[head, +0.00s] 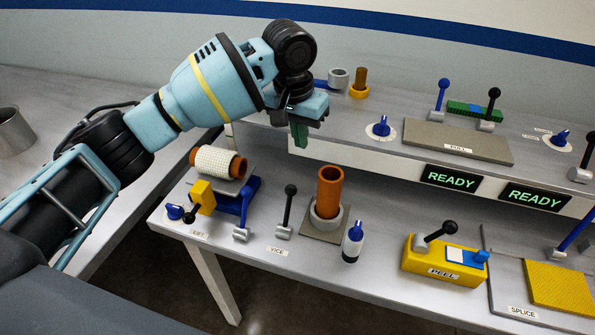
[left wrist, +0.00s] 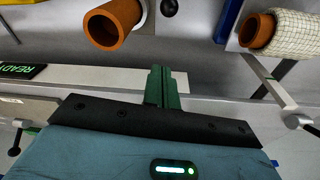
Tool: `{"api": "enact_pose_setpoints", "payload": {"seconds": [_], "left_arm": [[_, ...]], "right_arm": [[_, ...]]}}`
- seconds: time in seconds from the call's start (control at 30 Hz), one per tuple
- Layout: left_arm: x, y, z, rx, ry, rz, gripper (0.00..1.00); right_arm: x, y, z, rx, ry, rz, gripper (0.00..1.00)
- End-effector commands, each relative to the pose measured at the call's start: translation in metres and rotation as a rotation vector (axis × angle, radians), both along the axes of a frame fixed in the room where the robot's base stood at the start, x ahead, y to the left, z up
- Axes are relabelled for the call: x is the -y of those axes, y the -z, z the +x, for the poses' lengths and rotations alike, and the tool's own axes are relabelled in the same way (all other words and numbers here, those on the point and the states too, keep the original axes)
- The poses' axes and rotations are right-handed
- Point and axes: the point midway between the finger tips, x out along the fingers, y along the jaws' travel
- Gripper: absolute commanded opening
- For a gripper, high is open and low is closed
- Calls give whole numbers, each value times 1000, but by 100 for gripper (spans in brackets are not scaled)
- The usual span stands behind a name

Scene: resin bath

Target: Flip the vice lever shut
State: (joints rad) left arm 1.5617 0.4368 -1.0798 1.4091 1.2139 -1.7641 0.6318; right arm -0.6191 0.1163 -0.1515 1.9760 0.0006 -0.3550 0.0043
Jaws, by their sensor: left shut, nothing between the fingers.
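The vice lever (head: 288,210) is a dark rod with a black ball knob on a grey pivot block. It stands nearly upright behind the "VICE" label (head: 278,251) on the lower bench. My left gripper (head: 299,136) is above and behind the lever, near the front edge of the raised shelf, well apart from it. Its green fingers point down, are together and hold nothing. They also show in the left wrist view (left wrist: 163,88). My right gripper is not in view.
An orange tube (head: 329,190) stands in a grey collar right of the lever. A mesh-wrapped tube (head: 217,163) lies on a blue stand to the left. The raised shelf (head: 345,140) runs behind.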

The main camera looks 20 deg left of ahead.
Motion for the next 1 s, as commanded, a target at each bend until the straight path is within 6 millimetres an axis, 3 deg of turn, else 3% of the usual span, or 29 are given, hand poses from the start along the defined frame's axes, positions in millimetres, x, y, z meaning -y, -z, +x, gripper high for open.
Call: {"api": "enact_pose_setpoints", "payload": {"seconds": [0.17, 0.33, 0.8, 1.0], "left_arm": [[0, 1, 0, 0, 1, 0, 0], [1, 16, 2, -1, 0, 0, 0], [7, 101, 12, -4, 1, 1, 0], [1, 88, -10, 9, 1, 0, 0]], "right_arm": [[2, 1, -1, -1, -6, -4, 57], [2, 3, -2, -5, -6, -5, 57], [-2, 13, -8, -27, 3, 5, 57], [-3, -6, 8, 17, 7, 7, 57]]}}
